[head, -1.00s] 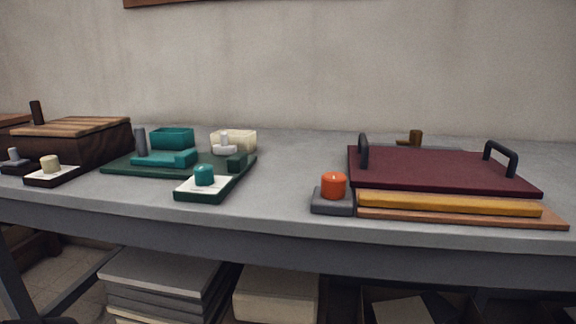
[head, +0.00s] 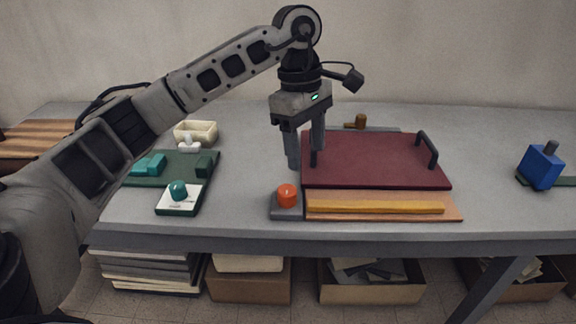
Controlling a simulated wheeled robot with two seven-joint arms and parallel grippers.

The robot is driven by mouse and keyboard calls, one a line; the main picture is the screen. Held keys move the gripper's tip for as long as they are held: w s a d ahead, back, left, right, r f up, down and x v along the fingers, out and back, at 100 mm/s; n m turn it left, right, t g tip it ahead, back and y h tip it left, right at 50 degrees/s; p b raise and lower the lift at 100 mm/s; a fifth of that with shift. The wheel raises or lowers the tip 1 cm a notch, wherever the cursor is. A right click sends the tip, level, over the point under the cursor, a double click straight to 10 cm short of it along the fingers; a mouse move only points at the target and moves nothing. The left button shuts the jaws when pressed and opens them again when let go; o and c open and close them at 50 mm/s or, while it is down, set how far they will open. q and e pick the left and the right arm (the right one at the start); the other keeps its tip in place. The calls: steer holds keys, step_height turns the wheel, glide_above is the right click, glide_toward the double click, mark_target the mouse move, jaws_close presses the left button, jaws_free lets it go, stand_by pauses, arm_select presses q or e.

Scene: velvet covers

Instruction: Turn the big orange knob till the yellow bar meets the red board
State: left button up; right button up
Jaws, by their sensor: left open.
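The big orange knob (head: 287,195) stands on a grey block (head: 287,213) at the left front of the wooden base. The yellow bar (head: 375,206) lies along the front of the wooden base (head: 455,213). The dark red board (head: 375,160) lies behind it, and a strip of wood shows between bar and board. My left gripper (head: 305,160) points down, open and empty, above and behind the knob, near the board's left edge. It partly hides the board's left handle. My right gripper is out of view.
A black handle (head: 427,149) stands up on the board's right. A blue block (head: 540,166) stands far right. The table (head: 490,160) right of the board is bare.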

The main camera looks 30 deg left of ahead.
mark_target(288, 190)
arm_select(q)
steer(key=a+r+y, duration=0.2)
steer(key=a+r, duration=0.1)
steer(key=a, duration=0.1)
steer(key=f+b, duration=0.1)
steer(key=f, duration=1.5)
steer(key=shift+w, duration=0.2)
steer(key=c, duration=1)
